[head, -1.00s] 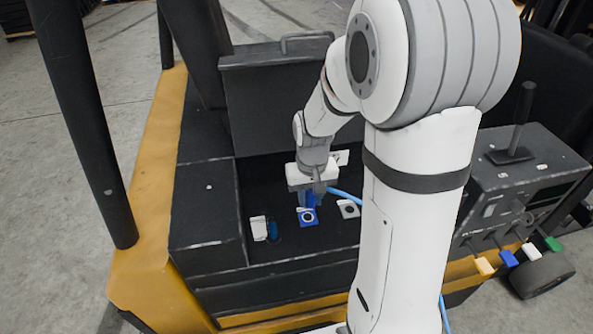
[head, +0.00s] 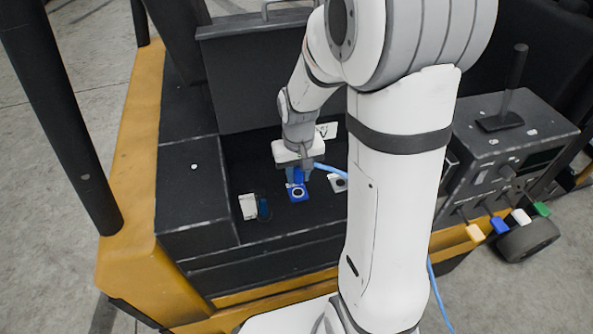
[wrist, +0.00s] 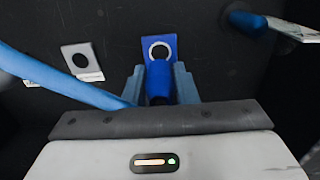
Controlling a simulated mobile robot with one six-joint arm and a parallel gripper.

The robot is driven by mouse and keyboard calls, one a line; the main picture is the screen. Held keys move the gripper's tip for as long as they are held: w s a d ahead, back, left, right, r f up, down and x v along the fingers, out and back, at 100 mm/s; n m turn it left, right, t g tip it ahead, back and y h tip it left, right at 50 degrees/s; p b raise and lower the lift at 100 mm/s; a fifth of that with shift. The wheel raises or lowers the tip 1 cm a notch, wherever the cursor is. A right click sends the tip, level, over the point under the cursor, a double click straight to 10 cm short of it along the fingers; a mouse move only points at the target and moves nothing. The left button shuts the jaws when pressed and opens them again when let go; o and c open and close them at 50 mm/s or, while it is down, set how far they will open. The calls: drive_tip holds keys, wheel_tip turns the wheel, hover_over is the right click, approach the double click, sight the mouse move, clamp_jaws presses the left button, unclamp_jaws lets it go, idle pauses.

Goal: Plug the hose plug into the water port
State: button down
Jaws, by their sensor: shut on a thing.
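My gripper (head: 298,174) is shut on the blue hose plug (wrist: 158,84), whose body shows between the two grey-blue fingers in the wrist view. The water port is a blue plate (head: 298,194) with a pale ring around a dark hole; it also shows in the wrist view (wrist: 172,43). The plug overlaps the lower edge of the ring in the wrist view, and part of the dark hole is visible above it. I cannot tell whether they touch. A blue hose (wrist: 60,77) runs from beside the gripper to the left in the wrist view.
A grey-white port plate (head: 338,184) lies right of the blue port. A white plate (head: 248,206) with a dark blue cylinder (head: 264,209) stands to the left. A raised black lid (head: 262,80) is behind. A lever console (head: 515,150) stands right.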

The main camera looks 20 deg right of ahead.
sight(299, 167)
drive_tip(key=shift+f+b, duration=0.95)
drive_tip(key=shift+f, duration=0.7)
drive_tip(key=shift+s, duration=0.15)
idle(1.0)
drive_tip(key=shift+f+b, duration=0.6)
drive_tip(key=shift+b, duration=0.15)
drive_tip(key=c, duration=1.1)
unclamp_jaws()
drive_tip(key=shift+o, duration=0.2)
wheel_tip(299, 167, up, 8)
drive_tip(key=shift+f+b, duration=0.2)
drive_tip(key=shift+b, duration=0.3)
drive_tip(key=shift+r, duration=0.15)
